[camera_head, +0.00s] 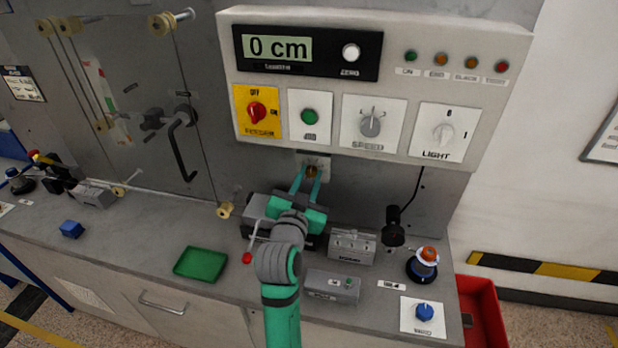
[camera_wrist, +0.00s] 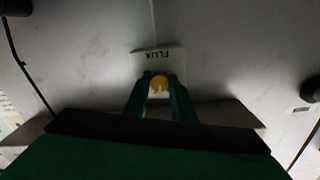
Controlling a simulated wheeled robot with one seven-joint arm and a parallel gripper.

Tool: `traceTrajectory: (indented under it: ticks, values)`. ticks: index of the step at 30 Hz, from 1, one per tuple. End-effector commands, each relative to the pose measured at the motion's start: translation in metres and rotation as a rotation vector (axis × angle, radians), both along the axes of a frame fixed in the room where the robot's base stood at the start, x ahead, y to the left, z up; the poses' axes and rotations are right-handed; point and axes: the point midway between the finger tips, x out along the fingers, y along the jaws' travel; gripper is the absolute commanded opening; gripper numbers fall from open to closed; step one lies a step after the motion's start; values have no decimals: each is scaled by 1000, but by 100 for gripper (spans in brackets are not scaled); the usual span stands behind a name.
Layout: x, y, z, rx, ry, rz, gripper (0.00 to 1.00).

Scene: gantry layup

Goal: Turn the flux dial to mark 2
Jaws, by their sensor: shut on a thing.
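The word FLUX shows upside down on the plate in the wrist view. In the head view the dial (camera_head: 311,171) is small and partly hidden by my fingers, below the control panel. My gripper (camera_wrist: 160,88) reaches the wall with one green finger on each side of the dial and is shut on it. A notch shows at the dial's lower side in the wrist view. I cannot read the marks around it.
The control panel (camera_head: 440,50) overhangs just above my gripper (camera_head: 310,172). Below, the bench holds a green tray (camera_head: 202,262), grey boxes (camera_head: 352,246), a blue knob (camera_head: 424,312) and a dark blue-based device (camera_head: 424,266). A black cable hangs to the right.

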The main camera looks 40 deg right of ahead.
Motion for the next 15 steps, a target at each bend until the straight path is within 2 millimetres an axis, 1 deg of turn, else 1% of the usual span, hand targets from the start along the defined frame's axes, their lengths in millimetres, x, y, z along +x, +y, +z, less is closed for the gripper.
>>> traceTrajectory:
  ticks: [6, 15]
  values:
    - [1, 1, 1, 103, -121, 2, 1]
    - [0, 1, 1, 189, -221, 1, 1]
